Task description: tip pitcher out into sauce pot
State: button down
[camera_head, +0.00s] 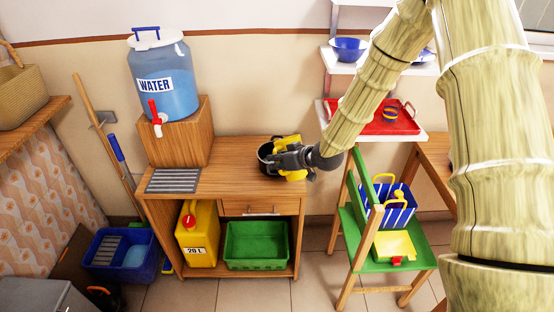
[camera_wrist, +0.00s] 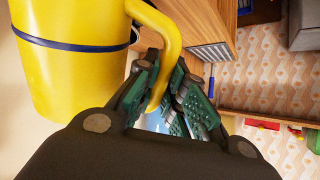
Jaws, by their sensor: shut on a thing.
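The yellow pitcher (camera_head: 290,142) is partly hidden behind my gripper (camera_head: 283,160) in the head view. It fills the left of the wrist view (camera_wrist: 75,80), with a dark band around its body. My gripper is shut on the pitcher's yellow handle, and its green-padded fingers (camera_wrist: 163,88) show in the wrist view. The dark sauce pot (camera_head: 265,153) stands on the wooden cabinet top, just left of and partly behind the pitcher and gripper. The pitcher's opening and the inside of the pot are hidden. I cannot tell how far the pitcher is tilted.
A water dispenser (camera_head: 165,85) with a red tap stands on a wooden block at the cabinet's left, above a grey grate (camera_head: 173,181). A red tray (camera_head: 375,120) lies on a shelf to the right. The front middle of the cabinet top (camera_head: 225,182) is clear.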

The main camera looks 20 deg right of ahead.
jog(key=shift+w+g+h+p, duration=0.2)
jog(key=shift+g+h+p, duration=0.3)
jog(key=shift+g+p, duration=1.55)
dwell(0.7)
jog(key=shift+w+a+r+m+g+h+p, duration=0.2)
jog(key=shift+w+r+m+g+h+p, duration=0.25)
jog(key=shift+p, duration=5.7)
